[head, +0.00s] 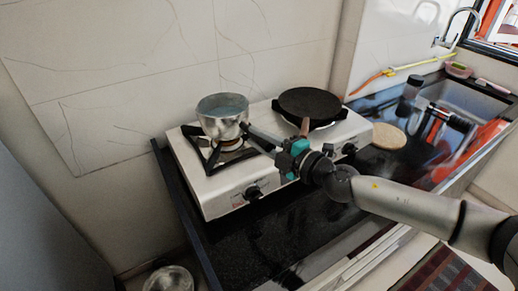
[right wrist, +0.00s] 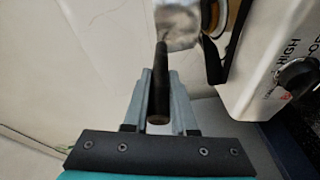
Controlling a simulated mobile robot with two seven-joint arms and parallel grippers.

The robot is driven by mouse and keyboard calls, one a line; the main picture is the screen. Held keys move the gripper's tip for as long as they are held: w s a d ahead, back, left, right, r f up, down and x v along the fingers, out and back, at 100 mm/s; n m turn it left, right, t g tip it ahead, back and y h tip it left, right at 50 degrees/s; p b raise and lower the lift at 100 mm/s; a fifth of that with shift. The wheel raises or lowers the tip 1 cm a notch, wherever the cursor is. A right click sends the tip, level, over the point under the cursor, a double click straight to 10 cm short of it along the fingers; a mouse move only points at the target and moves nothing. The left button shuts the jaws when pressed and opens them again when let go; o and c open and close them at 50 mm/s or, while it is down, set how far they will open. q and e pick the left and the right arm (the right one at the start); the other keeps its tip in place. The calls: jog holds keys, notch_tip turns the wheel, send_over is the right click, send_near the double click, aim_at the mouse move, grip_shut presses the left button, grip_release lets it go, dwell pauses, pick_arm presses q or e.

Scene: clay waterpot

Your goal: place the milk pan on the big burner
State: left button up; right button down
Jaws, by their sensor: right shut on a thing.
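The milk pan (head: 222,115) is a small silver pot, upright over the left burner (head: 230,145) of the white two-burner stove (head: 235,188). I cannot tell whether its base touches the grate or hangs just above it. My right gripper (head: 256,136) is shut on the pan's handle, reaching in from the right. In the right wrist view the dark handle (right wrist: 160,85) lies between the fingers, with part of the metal pan (right wrist: 178,28) beyond. The pan hides part of the burner. My left gripper is not in view.
A black flat pan (head: 310,103) with a wooden handle sits on the right burner. A round beige board (head: 384,136) lies right of the stove, and a sink is farther right. The dark counter (head: 250,235) in front is clear. A wall stands close behind.

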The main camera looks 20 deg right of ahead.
jog(key=shift+f, duration=0.55)
jog(key=shift+f+b, duration=0.15)
jog(key=shift+b, duration=0.15)
jog(key=c, duration=1.2)
grip_release()
jog(key=shift+f, duration=0.2)
jog(key=o, duration=0.5)
jog(key=shift+r, duration=0.1)
